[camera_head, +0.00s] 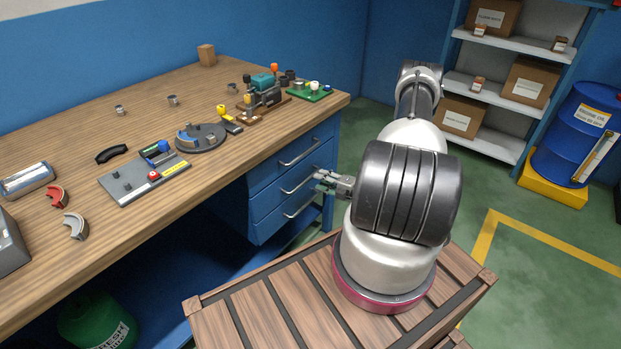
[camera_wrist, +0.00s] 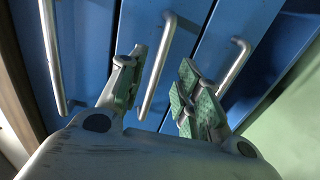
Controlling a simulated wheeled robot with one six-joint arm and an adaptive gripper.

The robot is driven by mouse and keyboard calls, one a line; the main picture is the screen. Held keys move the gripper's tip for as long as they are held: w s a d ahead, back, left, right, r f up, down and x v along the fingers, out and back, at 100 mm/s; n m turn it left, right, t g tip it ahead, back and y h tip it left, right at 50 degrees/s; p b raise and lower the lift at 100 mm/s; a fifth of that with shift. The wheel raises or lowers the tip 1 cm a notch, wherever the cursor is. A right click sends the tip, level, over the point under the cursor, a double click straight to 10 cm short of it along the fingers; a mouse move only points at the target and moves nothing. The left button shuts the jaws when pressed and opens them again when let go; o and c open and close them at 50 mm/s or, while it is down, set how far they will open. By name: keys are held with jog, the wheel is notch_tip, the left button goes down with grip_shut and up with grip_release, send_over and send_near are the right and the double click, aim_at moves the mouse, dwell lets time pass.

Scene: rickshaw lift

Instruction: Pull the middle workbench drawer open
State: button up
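The blue workbench drawer unit has three stacked drawers, each with a metal bar handle, and their fronts look flush. The middle drawer (camera_head: 271,198) has its handle (camera_head: 298,184) just left of my gripper (camera_head: 322,182). In the wrist view, my gripper (camera_wrist: 158,92) is open, with its green-padded right finger and its left finger apart. The middle handle (camera_wrist: 156,68) shows between the two fingers, nearer the left one. No contact is visible, and how deep the handle sits between the fingers is hard to tell.
The top handle (camera_wrist: 52,55) is left of my fingers in the wrist view; the bottom handle (camera_wrist: 234,66) is right of them. The wooden benchtop (camera_head: 150,95) holds several small parts. Green floor (camera_head: 510,270) is open to the right, before a shelf (camera_head: 515,88) and a blue drum (camera_head: 570,130).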

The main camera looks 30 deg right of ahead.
aim_at(311, 175)
jog(key=x, duration=0.6)
jog(key=shift+w, duration=0.15)
grip_shut()
